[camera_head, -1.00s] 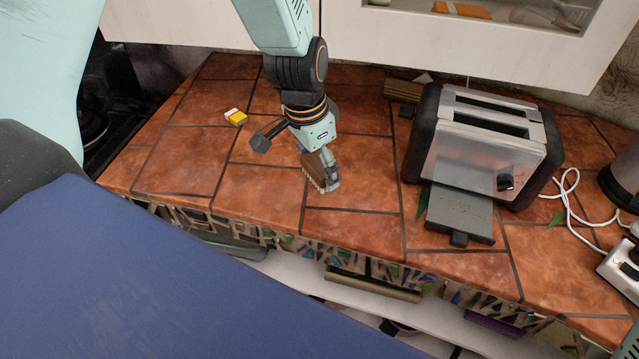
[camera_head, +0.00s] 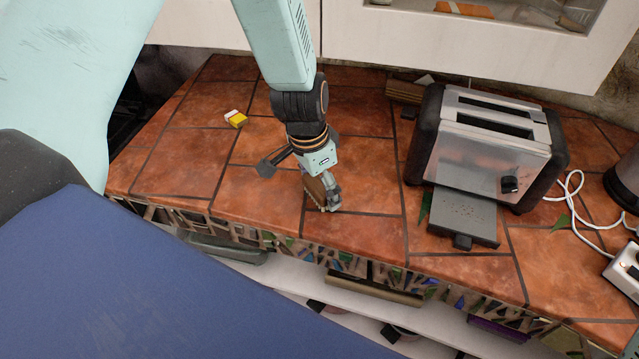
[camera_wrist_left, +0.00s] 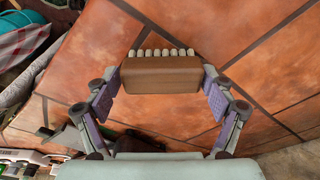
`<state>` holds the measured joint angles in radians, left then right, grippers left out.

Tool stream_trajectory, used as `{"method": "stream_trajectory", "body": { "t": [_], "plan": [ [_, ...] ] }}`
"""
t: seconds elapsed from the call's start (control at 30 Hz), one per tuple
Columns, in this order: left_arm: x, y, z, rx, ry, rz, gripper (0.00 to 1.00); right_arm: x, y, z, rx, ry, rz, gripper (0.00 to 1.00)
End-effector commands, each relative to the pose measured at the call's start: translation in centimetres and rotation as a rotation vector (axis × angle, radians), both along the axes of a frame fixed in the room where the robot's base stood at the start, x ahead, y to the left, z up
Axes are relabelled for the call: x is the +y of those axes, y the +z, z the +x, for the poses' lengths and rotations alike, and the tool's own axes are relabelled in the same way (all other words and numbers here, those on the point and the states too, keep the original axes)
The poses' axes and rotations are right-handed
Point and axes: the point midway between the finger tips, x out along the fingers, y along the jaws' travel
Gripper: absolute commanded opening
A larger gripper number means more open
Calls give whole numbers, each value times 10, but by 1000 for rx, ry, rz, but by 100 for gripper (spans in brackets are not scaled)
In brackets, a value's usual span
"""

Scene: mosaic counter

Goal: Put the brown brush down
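The brown brush (camera_head: 314,190) is a small block with pale bristle tufts. My left gripper (camera_head: 326,194) is shut on it, just over the front part of the tiled counter (camera_head: 260,193). In the left wrist view the brush (camera_wrist_left: 160,77) lies crosswise between the two fingers of my left gripper (camera_wrist_left: 163,80), with a finger pad against each end. Its bristles point away from the palm. I cannot tell whether the brush touches the tiles. My right gripper is not in view.
A toaster (camera_head: 470,150) with a grey tray (camera_head: 462,215) in front stands to the right. A yellow and white box (camera_head: 236,118) lies at the back left. White cables (camera_head: 573,200) run at the far right. Tiles left of the brush are clear; the counter's front edge is close.

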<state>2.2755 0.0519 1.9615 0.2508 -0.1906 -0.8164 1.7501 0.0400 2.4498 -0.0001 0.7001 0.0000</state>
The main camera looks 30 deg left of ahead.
Motion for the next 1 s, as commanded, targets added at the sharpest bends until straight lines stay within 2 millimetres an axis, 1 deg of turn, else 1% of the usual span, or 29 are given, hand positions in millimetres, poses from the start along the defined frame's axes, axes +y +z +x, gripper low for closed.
{"method": "stream_trajectory", "body": {
  "t": [0.03,0.1,0.13,0.43,0.53,0.67,0.9,1.0],
  "plan": [
    [0,0,0,0,0,0,91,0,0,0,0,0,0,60],
    [0,0,0,0,0,0,97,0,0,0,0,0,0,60],
    [0,0,0,0,0,0,97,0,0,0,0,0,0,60],
    [0,1,0,0,0,0,97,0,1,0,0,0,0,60],
    [0,4,0,0,0,0,97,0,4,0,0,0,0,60],
    [1,24,-1,-4,1,-1,97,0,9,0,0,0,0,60],
    [5,74,-8,-5,0,-1,97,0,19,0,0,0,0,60],
    [7,92,-11,-5,0,-2,97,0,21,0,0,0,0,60]
  ]
}}
